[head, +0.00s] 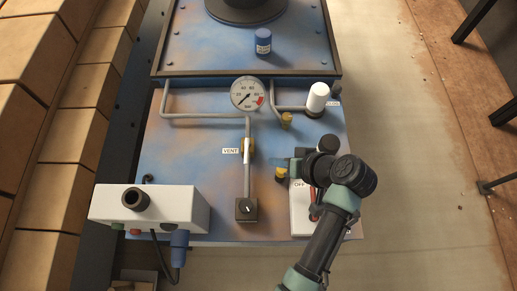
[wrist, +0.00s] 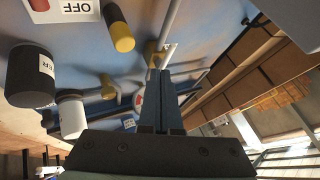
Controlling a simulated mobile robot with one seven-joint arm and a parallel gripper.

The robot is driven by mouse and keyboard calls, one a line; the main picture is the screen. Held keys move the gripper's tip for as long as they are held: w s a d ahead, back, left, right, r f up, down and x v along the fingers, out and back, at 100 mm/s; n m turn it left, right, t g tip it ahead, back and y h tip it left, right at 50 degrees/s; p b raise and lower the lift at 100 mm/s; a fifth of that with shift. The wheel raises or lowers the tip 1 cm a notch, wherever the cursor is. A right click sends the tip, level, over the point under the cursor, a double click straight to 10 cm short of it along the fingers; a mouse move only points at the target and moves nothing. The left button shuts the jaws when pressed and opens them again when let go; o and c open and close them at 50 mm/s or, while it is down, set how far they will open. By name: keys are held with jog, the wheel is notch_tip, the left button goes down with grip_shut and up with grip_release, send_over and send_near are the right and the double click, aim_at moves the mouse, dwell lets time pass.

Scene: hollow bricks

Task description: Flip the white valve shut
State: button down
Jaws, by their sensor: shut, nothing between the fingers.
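The white valve's lever (head: 246,150) stands on the upright pipe beside the VENT label, with a brass body (head: 251,144) behind it. The lever lies along the pipe. In the wrist view a pale lever (wrist: 168,54) shows just beyond my fingertips, next to a brass part (wrist: 150,52). My gripper (head: 277,162) is to the right of the valve, its fingers pointing left toward it. In the wrist view my gripper (wrist: 156,78) is shut and empty. I cannot tell whether the fingertips touch the lever; in the head view they look apart from it.
A gauge (head: 247,94) sits above the valve. A white-capped cylinder (head: 317,98) and brass fittings (head: 286,119) stand to the right. An OFF switch box (head: 300,215) is under my arm. A white box (head: 150,207) stands at lower left. Bare blue panel lies left of the pipe.

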aim_at(247, 151)
jog(key=b+x, duration=0.1)
jog(key=x, duration=0.9)
